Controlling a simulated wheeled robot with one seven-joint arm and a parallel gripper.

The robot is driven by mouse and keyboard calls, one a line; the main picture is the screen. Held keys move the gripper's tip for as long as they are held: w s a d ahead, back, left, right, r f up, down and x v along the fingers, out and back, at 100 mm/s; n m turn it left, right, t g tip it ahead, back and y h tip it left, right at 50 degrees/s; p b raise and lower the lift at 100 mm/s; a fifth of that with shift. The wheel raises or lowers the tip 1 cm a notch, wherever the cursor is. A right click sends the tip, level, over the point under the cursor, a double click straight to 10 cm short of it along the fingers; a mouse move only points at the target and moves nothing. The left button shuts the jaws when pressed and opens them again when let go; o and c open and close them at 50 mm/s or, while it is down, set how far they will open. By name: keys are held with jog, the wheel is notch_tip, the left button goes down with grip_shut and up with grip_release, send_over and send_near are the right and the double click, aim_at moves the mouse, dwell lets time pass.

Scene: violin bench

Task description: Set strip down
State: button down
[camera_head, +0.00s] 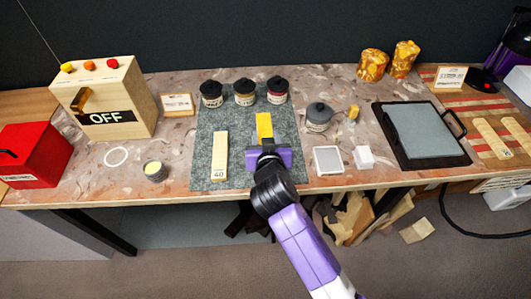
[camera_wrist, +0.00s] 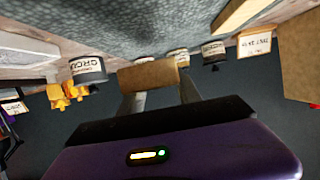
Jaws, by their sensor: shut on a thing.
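My gripper (camera_head: 265,148) is over the front right part of the grey mat (camera_head: 205,125), shut on a yellow-tan strip (camera_head: 264,127). In the wrist view the strip's brown face (camera_wrist: 150,75) shows between the two fingers. The strip points away from me towards the jars. I cannot tell whether its lower edge touches the mat or hangs just above it. The gripper hides its near end. A second, paler strip marked 40 (camera_head: 220,152) lies on the mat to the left, apart from my gripper.
Three dark-lidded jars (camera_head: 244,93) stand along the mat's back edge. A grey lidded pot (camera_head: 319,116), a white-topped tray (camera_head: 328,160) and a white block (camera_head: 364,156) stand to the right. A wooden OFF box (camera_head: 105,98) is at left. Mat between the strips is clear.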

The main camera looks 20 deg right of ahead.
jog(key=shift+f+b, duration=0.3)
jog(key=shift+f, duration=3.2)
jog(key=shift+f, duration=0.2)
jog(key=c, duration=0.8)
grip_release()
jog(key=shift+r, duration=0.1)
jog(key=shift+c, duration=0.2)
jog(key=shift+r, duration=0.1)
jog(key=v, duration=1.2)
jog(key=shift+b, duration=0.3)
